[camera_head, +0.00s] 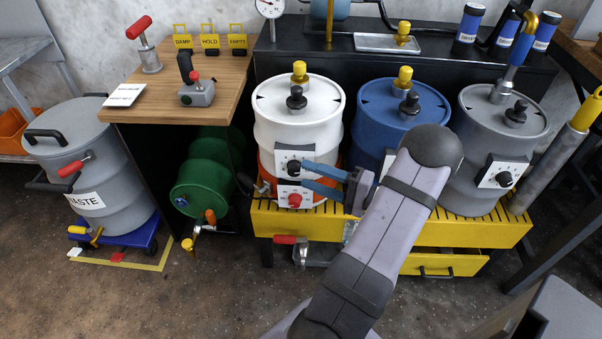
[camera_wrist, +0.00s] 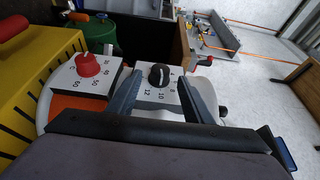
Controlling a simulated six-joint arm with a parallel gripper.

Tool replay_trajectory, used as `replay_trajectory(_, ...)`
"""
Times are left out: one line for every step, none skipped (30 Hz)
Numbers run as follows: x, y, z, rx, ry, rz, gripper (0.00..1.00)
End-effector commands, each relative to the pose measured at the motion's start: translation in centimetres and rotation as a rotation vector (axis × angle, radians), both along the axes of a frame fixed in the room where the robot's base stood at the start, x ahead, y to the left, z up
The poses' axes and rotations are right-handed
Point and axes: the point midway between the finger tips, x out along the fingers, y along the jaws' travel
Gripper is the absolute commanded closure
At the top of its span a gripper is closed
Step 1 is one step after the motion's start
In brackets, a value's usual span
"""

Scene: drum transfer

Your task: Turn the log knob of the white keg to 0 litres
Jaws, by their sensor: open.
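The white keg (camera_head: 298,120) stands on the yellow grated base, at the left of three kegs. Its upper white dial plate carries a black knob (camera_head: 294,166) with a scale including 10 and 12; this knob also shows in the wrist view (camera_wrist: 159,76). A lower plate carries a red knob (camera_head: 295,200), with 40, 50 and 60 in the wrist view (camera_wrist: 87,64). No log label is readable. My gripper (camera_head: 307,174) is open in front of the plates. In the wrist view its fingertips lie on either side of the black knob; contact cannot be told. The knob's exact reading is unclear.
The blue keg (camera_head: 404,108) and grey keg (camera_head: 490,130) stand to the right on the yellow base (camera_head: 390,226). A green drum (camera_head: 203,175) lies left under the wooden bench (camera_head: 215,90). A partly open yellow drawer (camera_head: 445,264) sits below.

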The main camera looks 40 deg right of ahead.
Motion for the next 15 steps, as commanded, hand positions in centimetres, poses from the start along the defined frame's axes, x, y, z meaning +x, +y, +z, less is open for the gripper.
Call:
replay_trajectory(0.7,0.4,-0.1,-0.001,0.000,0.004,0.54)
replay_trajectory(1.0,0.5,-0.1,-0.001,0.000,0.003,0.54)
replay_trajectory(1.5,0.7,-0.1,-0.001,0.000,0.004,0.54)
replay_trajectory(1.8,0.8,-0.1,-0.001,0.000,0.004,0.54)
replay_trajectory(2.1,0.9,-0.1,-0.001,0.000,0.003,0.54)
replay_trajectory(2.4,1.1,-0.1,-0.001,0.000,0.003,0.54)
replay_trajectory(2.6,1.2,-0.1,-0.001,0.000,0.003,0.54)
replay_trajectory(2.8,1.2,-0.1,-0.001,0.000,0.002,0.54)
replay_trajectory(3.0,1.3,-0.1,-0.001,0.000,0.001,0.54)
replay_trajectory(3.1,1.3,-0.1,-0.001,0.000,0.000,0.54)
replay_trajectory(3.2,1.4,0.0,-0.001,0.001,0.000,0.54)
replay_trajectory(3.3,1.4,0.0,-0.001,0.001,0.000,0.54)
replay_trajectory(3.3,1.4,0.0,-0.001,0.001,0.000,0.54)
replay_trajectory(3.3,1.4,0.0,-0.001,0.001,0.000,0.54)
replay_trajectory(3.4,1.4,0.0,-0.001,0.001,0.000,0.54)
